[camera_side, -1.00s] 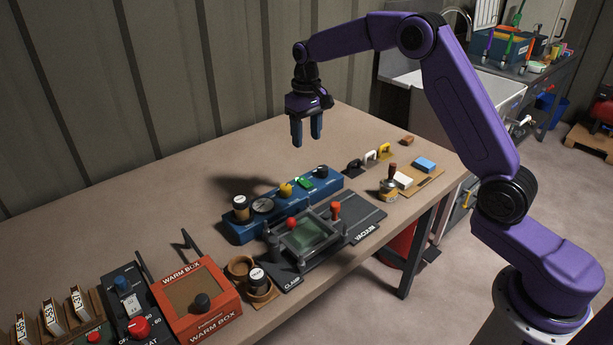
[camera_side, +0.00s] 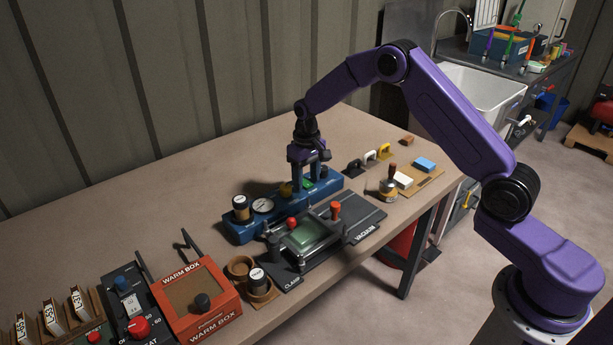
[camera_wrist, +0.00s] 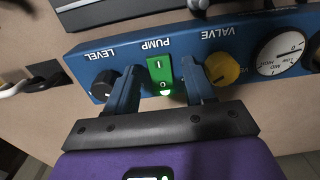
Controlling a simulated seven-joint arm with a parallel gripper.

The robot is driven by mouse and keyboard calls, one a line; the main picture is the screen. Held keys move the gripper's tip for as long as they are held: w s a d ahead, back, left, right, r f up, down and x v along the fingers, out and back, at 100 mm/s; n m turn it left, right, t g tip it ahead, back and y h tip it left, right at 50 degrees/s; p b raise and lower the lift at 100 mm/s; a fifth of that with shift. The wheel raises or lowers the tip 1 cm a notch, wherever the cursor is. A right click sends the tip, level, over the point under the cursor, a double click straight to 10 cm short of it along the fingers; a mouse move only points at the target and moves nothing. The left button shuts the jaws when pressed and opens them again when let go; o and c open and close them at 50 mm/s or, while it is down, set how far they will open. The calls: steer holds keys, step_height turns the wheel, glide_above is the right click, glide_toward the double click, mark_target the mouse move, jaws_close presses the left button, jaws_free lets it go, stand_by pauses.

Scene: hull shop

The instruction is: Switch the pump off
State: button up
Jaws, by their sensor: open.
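The pump switch (camera_wrist: 158,70) is a green rocker marked I and O under the upside-down word PUMP, with a bright green glow at its O end nearest my gripper. It sits on the blue panel (camera_side: 240,232), between a black LEVEL knob (camera_wrist: 103,84) and a yellow VALVE knob (camera_wrist: 222,68). My gripper (camera_wrist: 163,80) is open, its fingers on either side of the switch in the wrist view, with nothing held. In the side view my gripper (camera_side: 309,180) is low over the panel and partly hides the knobs. Whether a finger touches the switch cannot be told.
A round gauge (camera_wrist: 282,52) is beside the VALVE knob. A clamp frame with red knobs (camera_side: 292,223) stands in front of the panel. An orange warm box (camera_side: 215,318) is at the left, handled tools (camera_side: 369,157) at the right. The back of the bench is clear.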

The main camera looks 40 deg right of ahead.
jaws_close()
steer(key=shift+w+g, duration=0.25)
steer(key=shift+g, duration=0.5)
steer(key=shift+w+g, duration=0.2)
steer(key=shift+g, duration=0.55)
jaws_free()
